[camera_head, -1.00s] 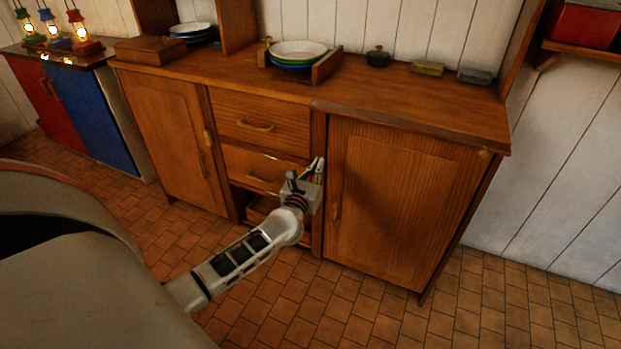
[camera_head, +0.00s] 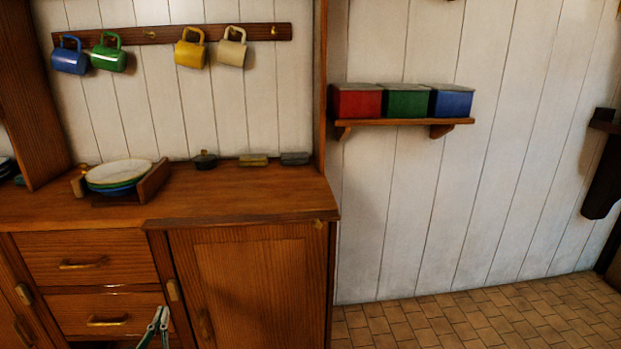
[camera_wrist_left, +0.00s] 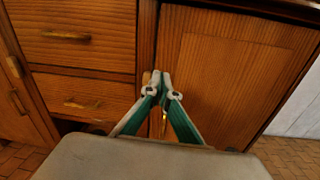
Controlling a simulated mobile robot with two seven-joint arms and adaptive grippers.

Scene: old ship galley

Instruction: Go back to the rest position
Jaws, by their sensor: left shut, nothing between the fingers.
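My left gripper (camera_head: 158,322) shows at the bottom edge of the head view, in front of the wooden cabinet's drawers and right door. Its fingers are together and nothing is between them. In the left wrist view the fingertips (camera_wrist_left: 161,79) meet near the post between the drawers and the door (camera_wrist_left: 235,75). A brass-coloured handle shows just behind the fingers; I cannot tell whether they touch it. The rest of the left arm is below the head view. My right gripper is not in view.
The cabinet top (camera_head: 240,190) holds a rack of plates (camera_head: 122,172) and small tins. Mugs (camera_head: 190,50) hang above. Red, green and blue boxes stand on a wall shelf (camera_head: 405,122). The tiled floor (camera_head: 480,320) at the right is clear.

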